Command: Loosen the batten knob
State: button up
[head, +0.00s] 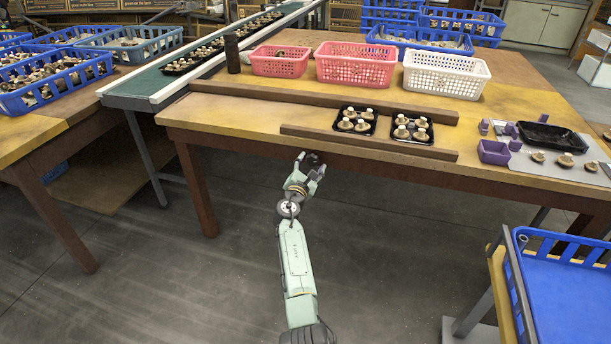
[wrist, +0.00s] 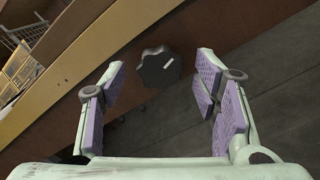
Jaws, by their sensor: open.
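A dark, many-sided knob (wrist: 160,68) shows in the wrist view, in front of the brown wooden table edge. My gripper (wrist: 158,82) is open, with its purple-padded fingers apart on either side of the knob in that view. I see no clear contact between pads and knob. In the head view my gripper (head: 309,165) is at the table's front edge, just below the left part of the front batten (head: 368,143). The knob is too small and too close to the fingers to make out clearly there. A rear batten (head: 320,102) lies farther back on the table.
Two black trays of mushrooms (head: 355,121) (head: 411,130) sit between the battens. Pink baskets (head: 355,66) and a white basket (head: 446,76) stand behind. A purple box (head: 493,153) is at the right. A blue crate (head: 515,280) stands at lower right. The floor before the table is clear.

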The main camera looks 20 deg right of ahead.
jog(key=v, duration=1.1)
jog(key=shift+a, duration=0.15)
